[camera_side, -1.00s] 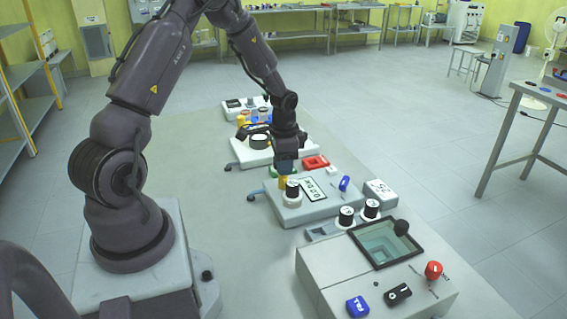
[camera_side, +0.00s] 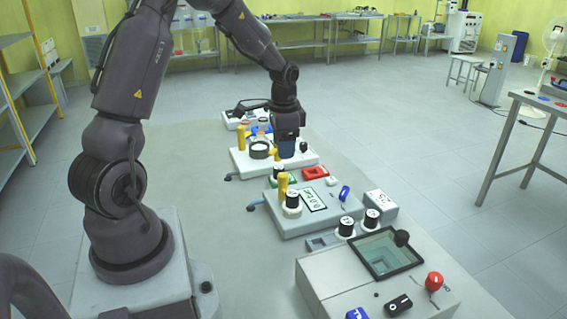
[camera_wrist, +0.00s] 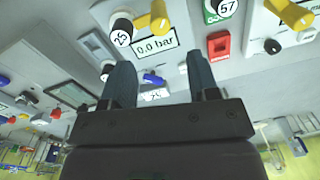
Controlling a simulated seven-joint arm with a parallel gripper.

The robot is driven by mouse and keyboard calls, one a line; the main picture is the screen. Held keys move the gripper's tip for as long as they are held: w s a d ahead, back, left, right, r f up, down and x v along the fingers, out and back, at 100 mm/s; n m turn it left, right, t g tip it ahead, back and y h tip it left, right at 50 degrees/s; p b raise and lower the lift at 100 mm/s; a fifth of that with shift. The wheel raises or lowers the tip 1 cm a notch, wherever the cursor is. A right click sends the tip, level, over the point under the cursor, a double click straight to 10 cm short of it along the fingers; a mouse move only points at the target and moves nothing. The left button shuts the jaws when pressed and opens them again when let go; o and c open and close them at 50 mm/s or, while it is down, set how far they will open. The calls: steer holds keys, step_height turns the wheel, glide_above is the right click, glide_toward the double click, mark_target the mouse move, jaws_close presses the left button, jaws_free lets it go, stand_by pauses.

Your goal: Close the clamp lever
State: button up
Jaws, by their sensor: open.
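My gripper (camera_side: 286,152) is open and empty, above the right part of the far white unit (camera_side: 247,162). In the wrist view my gripper's (camera_wrist: 161,78) two dark fingers stand apart with nothing between them. A yellow lever (camera_side: 291,149) stands beside it in the side view, partly hidden. A yellow lever (camera_wrist: 290,13) also shows at the wrist view's top right, with a black knob (camera_wrist: 272,46) below it. Another yellow handle (camera_side: 283,184) stands on the nearer unit (camera_side: 287,228). I cannot tell for sure which of these is the clamp lever.
A blue lever (camera_side: 345,193) and a black-capped dial (camera_side: 292,199) stand on the nearer unit. A box with a glass window (camera_side: 385,252) and a red knob (camera_side: 434,281) is in front.

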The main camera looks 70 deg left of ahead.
step_height(320, 180, up, 4)
steer(key=shift+d+r, duration=0.1)
steer(key=shift+r, duration=0.1)
stand_by(0.3)
steer(key=s+d+r+t, duration=0.2)
steer(key=s+d+r, duration=0.2)
steer(key=d, duration=0.3)
steer(key=s+d+r+n+t, duration=0.1)
steer(key=s+d+r, duration=0.3)
steer(key=d, duration=0.3)
steer(key=s+d+r+n+t, duration=0.1)
steer(key=s+d+r+t, duration=0.1)
steer(key=s+d+r, duration=0.3)
steer(key=shift+s+d+t, duration=0.3)
steer(key=shift+s+d, duration=0.3)
steer(key=shift+d, duration=0.55)
steer(key=shift+r, duration=0.1)
